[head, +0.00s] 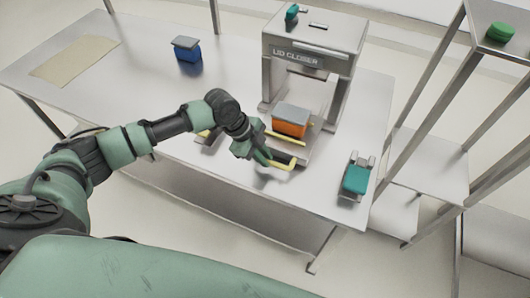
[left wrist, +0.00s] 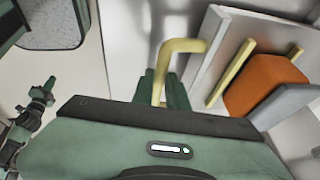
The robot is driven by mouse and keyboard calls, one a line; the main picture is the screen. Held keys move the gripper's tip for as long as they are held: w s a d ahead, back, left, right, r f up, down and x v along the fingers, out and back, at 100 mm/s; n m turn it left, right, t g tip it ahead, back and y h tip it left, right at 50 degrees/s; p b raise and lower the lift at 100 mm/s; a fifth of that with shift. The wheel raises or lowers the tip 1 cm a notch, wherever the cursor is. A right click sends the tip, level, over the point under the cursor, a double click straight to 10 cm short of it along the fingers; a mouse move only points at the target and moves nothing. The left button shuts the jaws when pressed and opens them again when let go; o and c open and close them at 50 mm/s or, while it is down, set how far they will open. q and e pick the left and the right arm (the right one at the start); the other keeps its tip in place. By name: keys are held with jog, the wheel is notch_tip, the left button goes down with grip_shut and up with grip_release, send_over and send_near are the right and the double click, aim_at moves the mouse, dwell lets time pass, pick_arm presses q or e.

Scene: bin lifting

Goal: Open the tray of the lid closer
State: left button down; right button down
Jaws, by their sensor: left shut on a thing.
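The lid closer (head: 314,52) is a grey metal machine with an arch, standing on the table. Its tray (head: 305,150) sticks out from the arch toward the table's front edge. On it stands an orange bin (head: 289,128) with a grey lid (head: 292,113), between yellow strips. A bent yellow handle (head: 286,165) is at the tray's front. My left gripper (head: 265,158) is shut on this handle. In the left wrist view, the handle (left wrist: 176,48) rises from between the green fingers (left wrist: 164,90), with the tray (left wrist: 222,48) and orange bin (left wrist: 262,86) to the right. My right gripper is not in view.
A blue bin with a grey lid (head: 187,49) stands at the table's back left, near a beige mat (head: 76,60). A metal rack with a green object (head: 500,32) stands at right. The table's (head: 130,90) left half is mostly clear.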

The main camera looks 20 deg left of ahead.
pick_arm(q)
jog(key=shift+s+r, duration=0.1)
jog(key=shift+s, duration=0.15)
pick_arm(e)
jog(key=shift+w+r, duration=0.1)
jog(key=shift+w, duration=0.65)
pick_arm(q)
jog(key=c, duration=1.4)
grip_release()
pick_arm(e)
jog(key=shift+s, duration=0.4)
